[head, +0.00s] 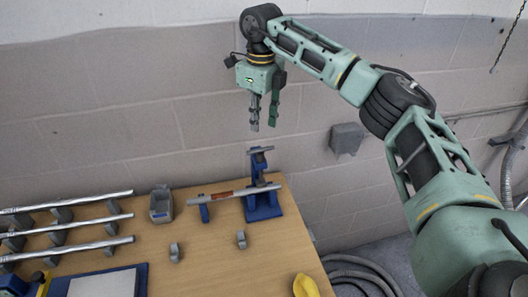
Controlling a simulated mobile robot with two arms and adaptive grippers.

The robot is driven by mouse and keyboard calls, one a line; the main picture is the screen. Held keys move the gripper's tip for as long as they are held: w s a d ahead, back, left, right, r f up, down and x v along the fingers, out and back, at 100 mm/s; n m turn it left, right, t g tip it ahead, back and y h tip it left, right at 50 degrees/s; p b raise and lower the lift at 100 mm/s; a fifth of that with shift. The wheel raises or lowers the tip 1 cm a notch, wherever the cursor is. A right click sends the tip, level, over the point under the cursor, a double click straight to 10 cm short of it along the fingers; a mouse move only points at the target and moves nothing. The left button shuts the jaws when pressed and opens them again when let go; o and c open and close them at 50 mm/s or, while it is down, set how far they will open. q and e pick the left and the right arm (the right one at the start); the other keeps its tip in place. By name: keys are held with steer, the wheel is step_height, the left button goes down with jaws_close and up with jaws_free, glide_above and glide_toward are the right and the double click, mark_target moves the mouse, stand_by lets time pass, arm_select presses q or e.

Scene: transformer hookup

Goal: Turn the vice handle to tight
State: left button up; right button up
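A blue vice (262,207) stands at the back right corner of the wooden table. Its grey handle (261,150) is a short bar at the top of the blue post. A metal rod with a reddish section (226,194) runs from the vice's grey jaw area to a small blue support (204,209) on the left. My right gripper (263,126) hangs fingers down above the vice, apart from the handle. Its two fingers are spread with a gap between them and nothing in it. My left gripper is not in view.
Several metal rods (70,225) lie on grey holders at the left. A grey bin (160,204) and small grey clips (241,240) stand on the table (205,265). A yellow object (305,286) lies at the front edge. Hoses (360,272) lie on the floor at right.

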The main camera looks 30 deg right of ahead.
mark_target(264, 149)
steer(key=n, duration=0.1)
steer(key=s+n+b, duration=0.1)
steer(key=n, duration=0.3)
steer(key=shift+s+d+f+t+b, duration=0.2)
steer(key=shift+f+t+b, duration=0.1)
steer(key=shift+t, duration=0.1)
steer(key=f+n, duration=0.1)
steer(key=f, duration=0.1)
steer(key=f+n, duration=0.1)
steer(key=n, duration=0.1)
steer(key=f+n+p, duration=0.1)
steer(key=f+n, duration=0.1)
steer(key=shift+s+f+t, duration=0.25)
steer(key=shift+f+t, duration=0.1)
steer(key=shift+t, duration=0.05)
steer(key=shift+w+f, duration=0.15)
steer(key=shift+f, duration=0.55)
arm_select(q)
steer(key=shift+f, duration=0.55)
arm_select(e)
steer(key=shift+f, duration=0.1)
jaws_close()
